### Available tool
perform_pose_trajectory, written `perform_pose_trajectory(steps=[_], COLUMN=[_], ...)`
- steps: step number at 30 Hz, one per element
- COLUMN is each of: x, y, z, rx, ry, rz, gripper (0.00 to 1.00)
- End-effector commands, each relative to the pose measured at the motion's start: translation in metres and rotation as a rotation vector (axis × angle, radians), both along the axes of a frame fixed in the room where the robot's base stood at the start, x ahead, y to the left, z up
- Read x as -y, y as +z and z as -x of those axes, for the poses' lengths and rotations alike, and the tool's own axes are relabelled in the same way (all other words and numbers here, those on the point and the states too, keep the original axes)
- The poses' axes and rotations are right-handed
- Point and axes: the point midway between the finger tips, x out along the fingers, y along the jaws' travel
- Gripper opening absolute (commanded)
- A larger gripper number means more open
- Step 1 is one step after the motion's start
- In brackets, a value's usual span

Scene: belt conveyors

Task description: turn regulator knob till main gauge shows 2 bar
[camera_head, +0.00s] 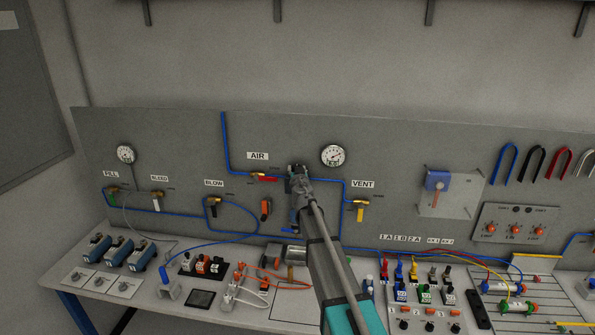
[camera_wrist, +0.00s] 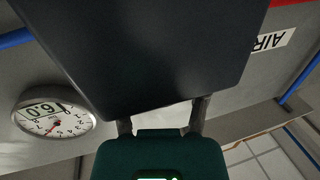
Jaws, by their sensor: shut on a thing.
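The main gauge (camera_head: 333,156) is a round white dial on the grey panel, right of the AIR label. It also shows in the wrist view (camera_wrist: 55,122), upside down, with a red needle; I cannot read its value surely. My gripper (camera_head: 298,188) is at the regulator (camera_head: 296,170), left of and below the gauge, and is shut on the regulator knob. The knob is hidden by the gripper and arm. In the wrist view, a large dark block fills the upper middle, and the fingertips and their contact cannot be made out.
A red-handled AIR valve (camera_head: 264,177) is just left of my gripper, and the yellow VENT valve (camera_head: 360,205) is to the right. Blue hoses run along the panel. The bench (camera_head: 150,297) below is crowded with fittings and switches.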

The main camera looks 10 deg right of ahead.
Motion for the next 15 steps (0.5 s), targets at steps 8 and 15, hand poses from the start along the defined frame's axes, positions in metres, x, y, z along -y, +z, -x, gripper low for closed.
perform_pose_trajectory(steps=[8, 15], x=[0.0000, 0.0002], y=[0.0002, 0.0001], z=[-0.0007, -0.0004], rx=[0.000, 0.000], ry=[0.000, -0.001], rz=[-0.001, -0.001], gripper=[0.91, 0.91])
